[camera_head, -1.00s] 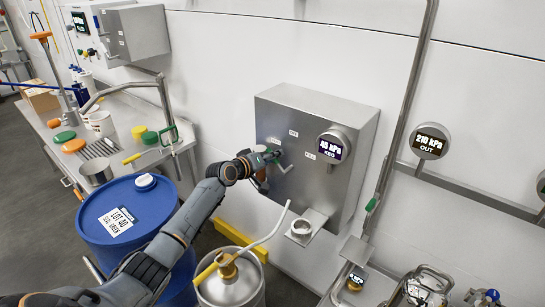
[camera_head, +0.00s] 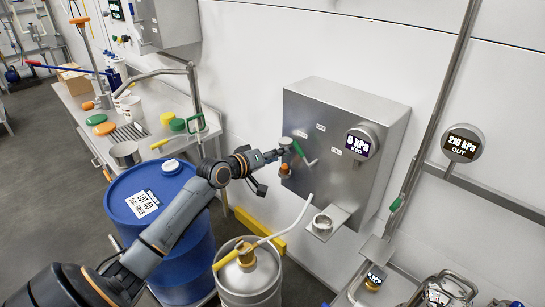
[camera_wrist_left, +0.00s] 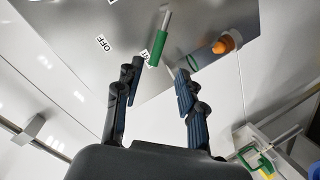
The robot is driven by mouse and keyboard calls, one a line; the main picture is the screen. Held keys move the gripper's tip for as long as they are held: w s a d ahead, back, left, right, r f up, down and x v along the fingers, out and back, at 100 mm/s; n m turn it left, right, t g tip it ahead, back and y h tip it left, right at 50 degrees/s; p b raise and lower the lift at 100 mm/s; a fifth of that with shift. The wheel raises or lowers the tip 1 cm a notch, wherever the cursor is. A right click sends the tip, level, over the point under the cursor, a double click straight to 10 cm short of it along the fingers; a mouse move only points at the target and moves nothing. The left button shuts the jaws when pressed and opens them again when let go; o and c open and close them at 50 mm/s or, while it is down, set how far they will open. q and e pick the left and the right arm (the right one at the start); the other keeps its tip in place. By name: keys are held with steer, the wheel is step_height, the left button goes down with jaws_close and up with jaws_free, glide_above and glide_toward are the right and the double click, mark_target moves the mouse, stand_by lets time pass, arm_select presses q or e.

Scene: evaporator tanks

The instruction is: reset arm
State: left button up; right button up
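My left gripper (camera_head: 279,154) is in front of the grey steel panel box (camera_head: 330,125), just left of a green-handled lever (camera_head: 304,153). In the left wrist view my left gripper (camera_wrist_left: 157,80) has its two dark fingers apart with nothing between them. The green lever handle (camera_wrist_left: 158,47) is beyond the fingertips, apart from them, near OFF and a second, partly covered label. The round gauge (camera_head: 362,142) on the box reads 0 kPa, KEG. My right gripper is not in view.
A clear cylinder with an orange end (camera_wrist_left: 228,42) sticks out near the right finger. A blue drum (camera_head: 135,218) and a steel keg (camera_head: 249,279) with a white hose stand below my left arm. A steel workbench (camera_head: 75,105) is at the left.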

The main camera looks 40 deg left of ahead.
arm_select(q)
steer(key=shift+s+a+r, duration=0.1)
steer(key=shift+s+r, duration=0.1)
steer(key=shift+s, duration=0.5)
